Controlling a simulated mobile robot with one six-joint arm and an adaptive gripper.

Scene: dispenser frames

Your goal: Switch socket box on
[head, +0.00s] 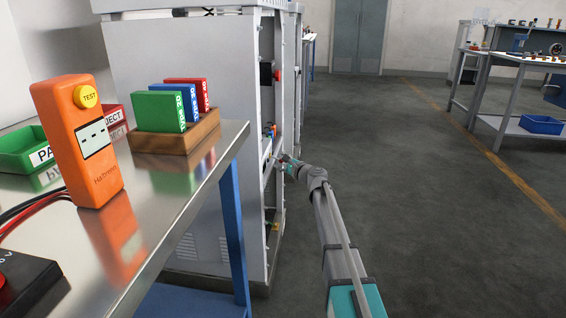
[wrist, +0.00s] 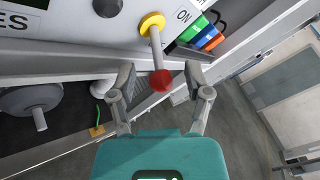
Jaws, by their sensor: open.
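In the wrist view a light panel (wrist: 75,28) carries a toggle lever (wrist: 155,45) with a yellow collar and a red ball knob (wrist: 161,80). An "ON" label (wrist: 183,15) is to the right of the lever, whose stem points down in the picture. Green, blue and orange parts (wrist: 203,34) sit beside the label. My gripper (wrist: 160,76) is open, with one finger on each side of the red knob; I cannot tell whether either touches it. In the head view my gripper (head: 284,160) is at the open side of the grey cabinet (head: 185,130); the lever is too small to make out.
A metal table (head: 150,218) at left holds an orange tester (head: 78,140), a wooden rack (head: 175,136) of coloured booklets, and a green tray (head: 27,150). In the wrist view a cabinet edge (wrist: 240,65) runs at right. The floor (head: 420,200) to the right is clear.

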